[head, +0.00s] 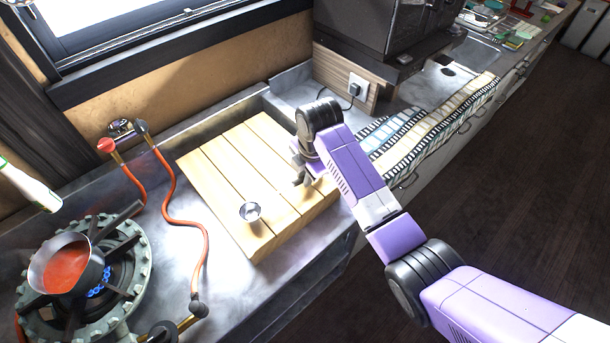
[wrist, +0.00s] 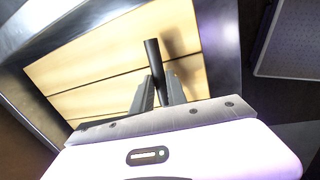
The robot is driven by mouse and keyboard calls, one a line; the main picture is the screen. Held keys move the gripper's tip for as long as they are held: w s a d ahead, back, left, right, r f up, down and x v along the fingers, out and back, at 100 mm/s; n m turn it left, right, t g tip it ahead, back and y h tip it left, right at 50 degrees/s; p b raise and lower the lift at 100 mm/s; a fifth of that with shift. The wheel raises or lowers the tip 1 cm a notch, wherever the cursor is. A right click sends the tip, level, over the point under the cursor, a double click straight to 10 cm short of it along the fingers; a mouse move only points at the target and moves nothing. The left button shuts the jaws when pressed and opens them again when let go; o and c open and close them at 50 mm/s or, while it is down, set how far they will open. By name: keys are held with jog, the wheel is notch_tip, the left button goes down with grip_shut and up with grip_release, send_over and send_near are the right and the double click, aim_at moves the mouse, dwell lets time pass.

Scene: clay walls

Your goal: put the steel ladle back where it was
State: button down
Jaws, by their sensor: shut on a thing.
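The steel ladle shows as a small round silver bowl (head: 250,211) over the front part of the slatted wooden board (head: 222,163). My gripper (head: 301,180) is to the right of the bowl, low over the right part of the board. In the wrist view my gripper (wrist: 160,92) is shut on a dark round rod, which looks like the ladle's handle (wrist: 153,58). The rod sticks up past the fingertips. The join between rod and bowl cannot be made out, and the bowl is not visible in the wrist view.
A pan of red sauce (head: 66,268) sits on a lit gas burner at the left. A red hose (head: 170,195) runs between burner and board. A white bottle (head: 30,187) is at the left edge. A dark appliance (head: 375,35) stands behind; a film-strip-patterned cloth (head: 430,118) lies right.

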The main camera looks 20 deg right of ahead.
jog(key=shift+f, duration=0.45)
jog(key=c, duration=1.3)
grip_release()
jog(key=shift+f, duration=0.1)
jog(key=shift+f+b, duration=0.15)
jog(key=shift+b, duration=0.15)
jog(key=r, duration=0.2)
jog(key=s+r+b, duration=0.1)
jog(key=r, duration=0.2)
jog(key=d+r, duration=0.1)
jog(key=r, duration=0.1)
jog(key=shift+s+r+b, duration=0.25)
jog(key=shift+r+b, duration=0.1)
